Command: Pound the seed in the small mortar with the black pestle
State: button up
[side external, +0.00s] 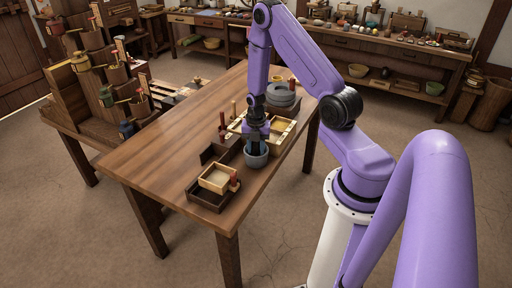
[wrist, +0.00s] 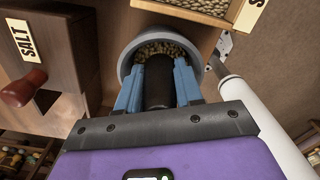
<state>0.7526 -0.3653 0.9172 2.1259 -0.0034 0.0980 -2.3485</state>
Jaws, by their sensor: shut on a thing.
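The small grey mortar (side external: 256,158) stands on the wooden table near its right edge. In the wrist view the mortar (wrist: 126,66) holds pale greenish-brown seed (wrist: 165,48). My gripper (side external: 255,137) is directly over the mortar, fingers pointing down. In the wrist view my gripper (wrist: 158,88) has its blue fingers shut on the black pestle (wrist: 158,80), one on each side. The pestle points into the mortar, among or just above the seed. Its lower end is partly hidden, so I cannot tell whether it touches the seed.
A wooden box labelled SALT (wrist: 60,50) with a red-brown knob stands left of the mortar. A dark tray with a pale box (side external: 214,179) is in front. A seed-filled box (wrist: 205,6) and round grey stones (side external: 281,95) are behind. The table's left side is clear.

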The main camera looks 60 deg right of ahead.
jog(key=shift+r, duration=2.4)
jog(key=shift+f, duration=2.15)
jog(key=shift+f, duration=0.25)
jog(key=shift+r, duration=2.4)
jog(key=shift+r, duration=2.55)
jog(key=shift+a, duration=0.1)
